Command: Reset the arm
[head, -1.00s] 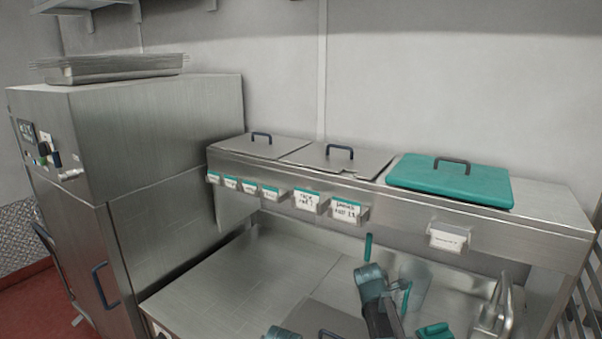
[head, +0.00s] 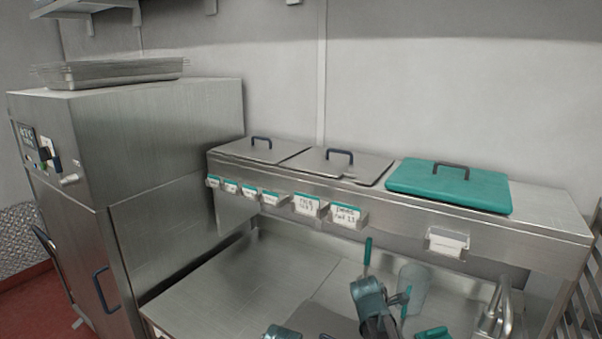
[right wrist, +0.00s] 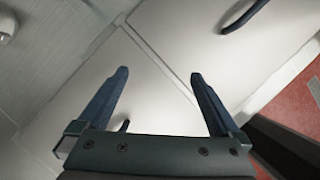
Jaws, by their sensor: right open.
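My right gripper (right wrist: 158,75) shows in the right wrist view with its two dark blue fingers spread apart. Nothing is between them. It faces pale metal panels (right wrist: 150,85) with a dark seam between them. A dark, teal-capped arm part of mine (head: 372,305) shows at the bottom of the head view in front of the counter. No left gripper fingers can be made out in the head view.
A steel counter (head: 225,290) lies below a shelf with a teal lid (head: 450,183) and two steel lids (head: 345,163). A clear container (head: 414,285) stands on the counter. A steel cabinet (head: 160,130) is at left. A dark handle (right wrist: 243,16) shows in the wrist view.

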